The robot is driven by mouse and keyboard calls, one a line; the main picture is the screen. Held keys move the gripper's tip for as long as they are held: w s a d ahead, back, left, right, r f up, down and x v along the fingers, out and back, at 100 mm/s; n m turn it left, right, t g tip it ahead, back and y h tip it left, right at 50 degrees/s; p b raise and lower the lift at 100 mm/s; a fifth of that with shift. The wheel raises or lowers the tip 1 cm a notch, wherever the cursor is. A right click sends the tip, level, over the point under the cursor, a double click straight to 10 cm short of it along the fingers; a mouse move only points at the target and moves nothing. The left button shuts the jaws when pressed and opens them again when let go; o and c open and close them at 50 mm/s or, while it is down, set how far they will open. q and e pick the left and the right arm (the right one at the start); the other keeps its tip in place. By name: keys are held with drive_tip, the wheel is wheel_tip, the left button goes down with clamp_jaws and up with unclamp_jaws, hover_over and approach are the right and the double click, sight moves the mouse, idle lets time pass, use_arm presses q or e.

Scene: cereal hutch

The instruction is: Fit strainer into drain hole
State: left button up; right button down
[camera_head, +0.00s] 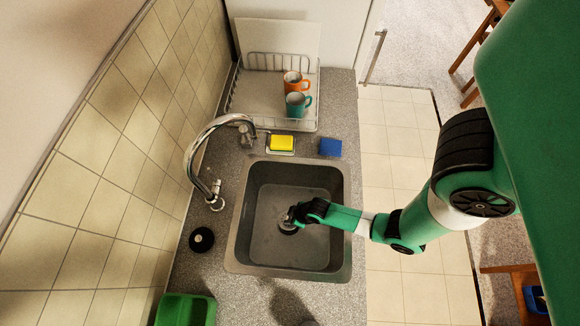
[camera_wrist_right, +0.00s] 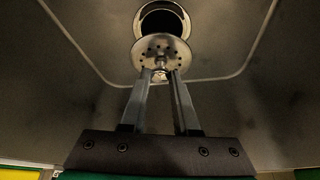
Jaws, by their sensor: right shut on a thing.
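My right gripper (camera_head: 291,216) reaches down into the grey sink (camera_head: 245,195). In the right wrist view its two fingers (camera_wrist_right: 161,76) are shut on the knob of the strainer (camera_wrist_right: 153,50), a round metal disc with small holes. The drain hole (camera_wrist_right: 163,19) shows as a dark round opening with a metal rim just beyond the strainer. The strainer overlaps the near part of the hole in this view and appears tilted; whether it touches the rim I cannot tell. In the head view my gripper partly hides the strainer and drain. My left gripper is not in view.
A curved metal faucet (camera_head: 190,165) stands left of the sink. A black round stopper (camera_head: 201,240) and a green container (camera_head: 186,309) are on the left counter. A yellow sponge (camera_head: 282,143), a blue sponge (camera_head: 330,147) and a dish rack (camera_head: 318,100) with two mugs lie behind the sink.

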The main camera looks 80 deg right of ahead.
drive_tip(key=shift+f+b, duration=1.65)
drive_tip(key=shift+f, duration=0.25)
drive_tip(key=shift+f+b, duration=1.1)
drive_tip(key=shift+f, duration=0.15)
drive_tip(key=shift+f, duration=0.35)
drive_tip(key=c, duration=0.6)
unclamp_jaws()
drive_tip(key=shift+r, duration=0.1)
drive_tip(key=p+v, duration=0.4)
drive_tip(key=v, duration=0.7)
drive_tip(key=shift+s+r+p, duration=0.15)
drive_tip(key=shift+s+p, duration=0.05)
drive_tip(key=shift+p, duration=0.1)
